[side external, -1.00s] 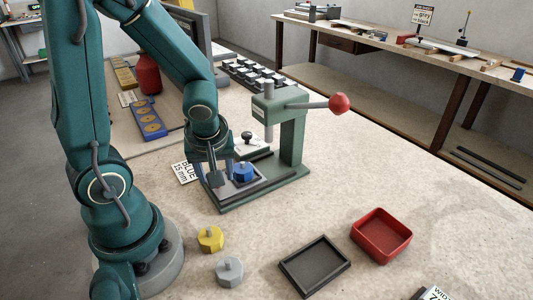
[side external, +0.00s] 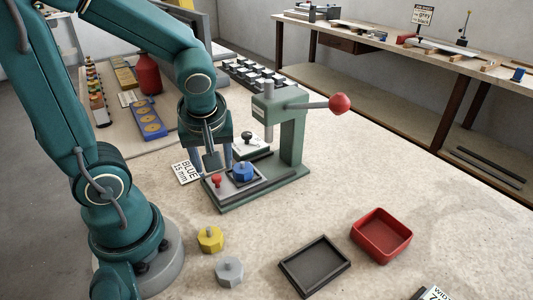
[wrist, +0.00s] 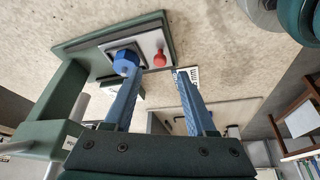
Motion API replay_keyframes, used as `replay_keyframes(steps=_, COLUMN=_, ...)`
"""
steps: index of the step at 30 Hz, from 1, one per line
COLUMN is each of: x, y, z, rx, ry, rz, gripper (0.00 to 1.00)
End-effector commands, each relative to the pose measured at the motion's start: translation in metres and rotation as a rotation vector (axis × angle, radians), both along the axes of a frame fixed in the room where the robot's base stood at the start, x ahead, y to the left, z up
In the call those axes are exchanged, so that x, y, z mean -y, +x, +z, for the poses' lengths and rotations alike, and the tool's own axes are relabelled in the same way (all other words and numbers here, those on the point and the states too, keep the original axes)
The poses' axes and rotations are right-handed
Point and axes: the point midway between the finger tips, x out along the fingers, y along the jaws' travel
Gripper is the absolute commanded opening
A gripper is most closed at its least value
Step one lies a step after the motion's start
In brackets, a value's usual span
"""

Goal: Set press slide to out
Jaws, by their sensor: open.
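The green press (side external: 288,150) stands on the table with a red-ball lever (side external: 340,103) pointing right. Its grey slide plate (side external: 230,183) sits at the left front end of the base, out from under the ram. A blue knobbed piece (side external: 243,171) rests on the plate, and a small red knob (side external: 216,180) stands at the plate's near left corner. In the wrist view the blue piece (wrist: 126,62) and red knob (wrist: 159,59) show beyond the fingers. My gripper (side external: 212,165) is open and empty, above and just behind the red knob, apart from it.
A yellow piece (side external: 210,239) and a grey piece (side external: 229,271) stand in front of the press. A black tray (side external: 314,266) and a red bin (side external: 381,235) lie to the right. A "BLUE 15 mm" card (side external: 185,172) lies left of the press.

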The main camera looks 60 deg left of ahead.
Motion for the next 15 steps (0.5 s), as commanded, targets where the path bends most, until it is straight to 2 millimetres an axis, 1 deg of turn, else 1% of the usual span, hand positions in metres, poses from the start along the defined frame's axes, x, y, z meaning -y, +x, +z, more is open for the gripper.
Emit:
replay_keyframes(steps=2, x=-0.001, y=-0.002, z=0.001, rx=0.009, ry=-0.006, rz=0.072, gripper=0.56)
replay_keyframes(steps=4, x=-0.003, y=0.000, z=0.005, rx=0.030, ry=-0.015, rz=0.197, gripper=0.56)
replay_keyframes(steps=10, x=-0.004, y=0.013, z=0.009, rx=0.038, ry=-0.022, rz=0.653, gripper=0.56)
replay_keyframes(steps=12, x=-0.003, y=0.017, z=0.007, rx=0.028, ry=-0.013, rz=0.742, gripper=0.56)
replay_keyframes(steps=15, x=-0.001, y=0.022, z=0.003, rx=0.008, ry=-0.005, rz=0.780, gripper=0.56)
